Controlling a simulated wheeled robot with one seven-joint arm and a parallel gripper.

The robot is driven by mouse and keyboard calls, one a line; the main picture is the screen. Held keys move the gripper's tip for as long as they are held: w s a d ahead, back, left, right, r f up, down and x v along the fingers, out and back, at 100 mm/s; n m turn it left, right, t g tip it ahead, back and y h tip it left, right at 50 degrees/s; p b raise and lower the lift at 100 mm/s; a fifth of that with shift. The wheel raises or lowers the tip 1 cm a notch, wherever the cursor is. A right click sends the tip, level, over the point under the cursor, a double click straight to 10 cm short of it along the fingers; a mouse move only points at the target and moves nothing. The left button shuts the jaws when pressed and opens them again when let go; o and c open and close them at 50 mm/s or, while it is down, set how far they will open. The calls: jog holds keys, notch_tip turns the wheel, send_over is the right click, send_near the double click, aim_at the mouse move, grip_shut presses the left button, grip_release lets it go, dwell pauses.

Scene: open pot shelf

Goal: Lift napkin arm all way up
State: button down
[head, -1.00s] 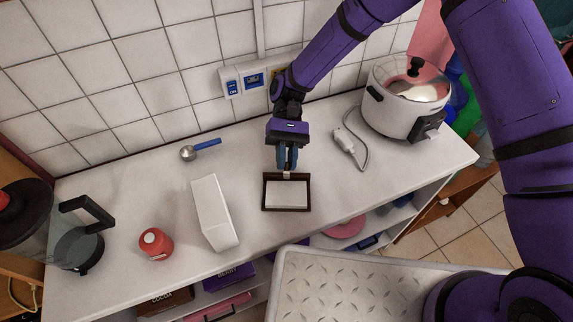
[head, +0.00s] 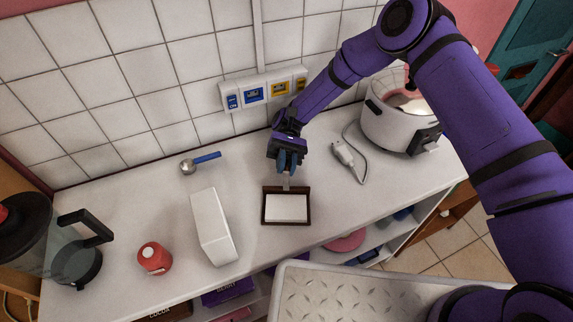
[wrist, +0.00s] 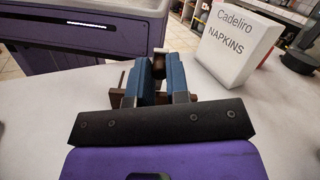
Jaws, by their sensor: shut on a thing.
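The napkin holder (head: 265,208) is a dark brown tray with a white stack of napkins (head: 286,208) in it, on the white counter. My gripper (head: 287,168) is at the holder's back edge.
A white box (head: 213,225) stands left of the holder; the wrist view reads "Cadeliro NAPKINS" on it (wrist: 238,45). A red jar (head: 155,258), a blue-handled scoop (head: 200,163) and a glass jug (head: 78,250) are farther left. A white plug with cord (head: 343,153) and a cooker (head: 400,115) are right.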

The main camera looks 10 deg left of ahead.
dwell(0.3)
jog(key=c, duration=1.1)
grip_release()
jog(key=shift+r, duration=0.25)
jog(key=r, duration=0.3)
jog(key=shift+s+d, duration=0.25)
jog(key=shift+s, duration=0.15)
jog(key=s+d+r, duration=0.1)
jog(key=s+d, duration=0.6)
jog(key=s, duration=0.6)
jog(key=shift+s+r, duration=0.2)
